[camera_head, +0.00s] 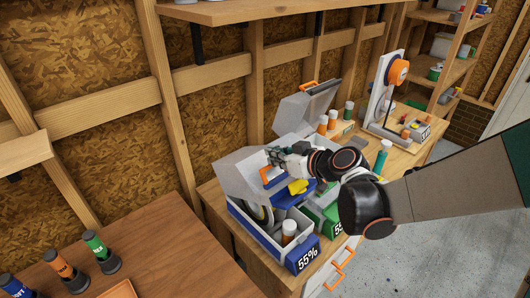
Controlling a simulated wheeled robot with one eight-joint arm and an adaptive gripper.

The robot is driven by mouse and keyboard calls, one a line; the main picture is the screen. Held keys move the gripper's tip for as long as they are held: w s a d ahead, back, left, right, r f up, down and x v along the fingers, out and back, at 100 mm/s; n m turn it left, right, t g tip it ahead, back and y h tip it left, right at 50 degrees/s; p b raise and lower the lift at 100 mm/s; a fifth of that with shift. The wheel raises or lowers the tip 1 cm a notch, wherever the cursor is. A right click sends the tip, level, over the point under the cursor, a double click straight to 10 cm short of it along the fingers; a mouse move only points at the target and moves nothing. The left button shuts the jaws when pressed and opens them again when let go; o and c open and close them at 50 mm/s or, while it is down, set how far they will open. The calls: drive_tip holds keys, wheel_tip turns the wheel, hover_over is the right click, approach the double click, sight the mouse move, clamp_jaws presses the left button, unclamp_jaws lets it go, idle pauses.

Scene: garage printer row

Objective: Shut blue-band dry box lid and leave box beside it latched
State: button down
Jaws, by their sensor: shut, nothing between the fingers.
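The blue-band dry box (276,252) stands on the wooden bench with a "55%" label on its front. Its translucent lid (237,178) is raised at the back left, with an orange latch piece near its edge.
Another raised grey lid (303,108) with an orange latch stands farther back. A brown table (150,245) with several small bottles is at front left.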

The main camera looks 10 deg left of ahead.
drive_tip(key=s+d+f+b, duration=0.6)
drive_tip(key=d+f+b, duration=0.1)
drive_tip(key=f, duration=0.4)
drive_tip(key=shift+b, duration=0.85)
drive_tip(key=shift+s+f, duration=0.1)
drive_tip(key=shift+f, duration=0.05)
